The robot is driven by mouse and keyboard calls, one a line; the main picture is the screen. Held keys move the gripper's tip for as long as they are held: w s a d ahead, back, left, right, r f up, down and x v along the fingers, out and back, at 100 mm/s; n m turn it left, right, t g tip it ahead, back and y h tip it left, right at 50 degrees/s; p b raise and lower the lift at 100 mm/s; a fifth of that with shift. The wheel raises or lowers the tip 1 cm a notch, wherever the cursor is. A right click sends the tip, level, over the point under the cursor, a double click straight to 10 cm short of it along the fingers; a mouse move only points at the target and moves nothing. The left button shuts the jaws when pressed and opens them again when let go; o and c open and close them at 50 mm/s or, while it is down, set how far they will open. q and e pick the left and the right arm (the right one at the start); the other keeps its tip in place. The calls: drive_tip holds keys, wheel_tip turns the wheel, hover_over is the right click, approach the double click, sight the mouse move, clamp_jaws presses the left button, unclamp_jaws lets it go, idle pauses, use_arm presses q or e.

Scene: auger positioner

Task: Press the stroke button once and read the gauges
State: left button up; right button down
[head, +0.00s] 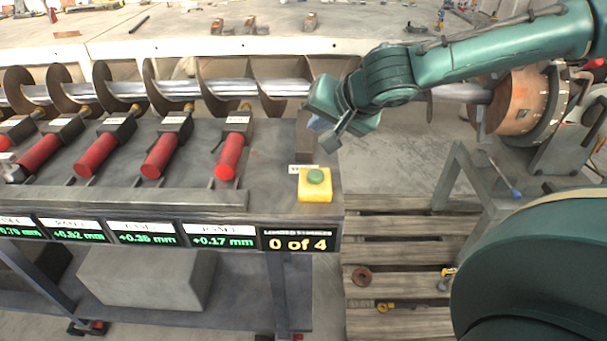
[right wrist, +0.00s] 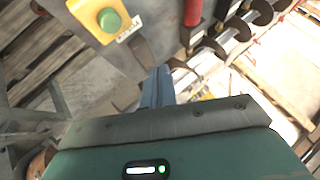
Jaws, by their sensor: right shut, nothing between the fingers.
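The green stroke button (head: 315,176) sits on a yellow box (head: 315,193) at the right end of the grey bench. In the right wrist view the button (right wrist: 109,19) and the yellow box (right wrist: 88,16) are at the upper left. My right gripper (head: 322,136) is shut and empty, above and behind the button and apart from it. Its fingers (right wrist: 157,86) show in the right wrist view. The gauge displays (head: 146,238) on the bench front read, from the right, +0.17 mm, about +0.36 mm and about +0.52 mm; the leftmost is cut off. The counter (head: 298,243) reads 0 of 4. My left gripper is not in view.
A long auger (head: 170,88) runs behind the bench, close to my right gripper. Several red-and-black units (head: 162,155) lie on the bench top. A copper-coloured drum (head: 520,100) is at the right. A wooden pallet (head: 400,235) lies beside the bench.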

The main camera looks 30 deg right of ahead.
sight(318, 177)
drive_tip(key=shift+d, duration=0.1)
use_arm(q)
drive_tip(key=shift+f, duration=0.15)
use_arm(e)
drive_tip(key=shift+f, duration=0.15)
wheel_tip(318, 177, down, 8)
drive_tip(key=b, duration=0.6)
drive_tip(key=shift+b, duration=0.35)
drive_tip(key=shift+f+b, duration=0.35)
drive_tip(key=shift+b, duration=0.1)
drive_tip(key=shift+r, duration=0.1)
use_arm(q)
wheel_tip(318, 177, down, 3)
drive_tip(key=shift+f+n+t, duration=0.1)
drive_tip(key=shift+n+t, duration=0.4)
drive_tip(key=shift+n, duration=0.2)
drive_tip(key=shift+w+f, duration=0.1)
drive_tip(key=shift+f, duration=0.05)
